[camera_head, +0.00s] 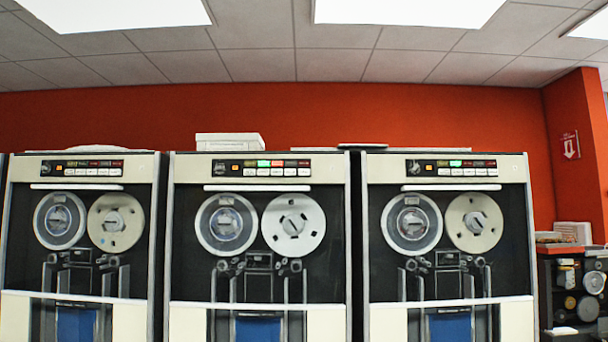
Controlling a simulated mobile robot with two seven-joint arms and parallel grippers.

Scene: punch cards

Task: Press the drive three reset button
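Three tape drives stand side by side: a left drive (20,240), a middle drive (186,250) and a right drive (374,250). Each has two reels and a dark control strip near its top: the left strip (88,168), the middle strip (262,168) and the right strip (451,168). Each strip has a row of small pale buttons under coloured lamps. Green is lit on the middle and right strips. The labels are too small to read, so I cannot tell which drive is number three or which button is reset. Neither gripper is in view.
A sliver of another cabinet shows at the far left edge. A white box (230,142) lies on the middle drive. A dark shelf (546,290) with reels stands at right. An orange wall (420,118) rises behind. The floor is out of view.

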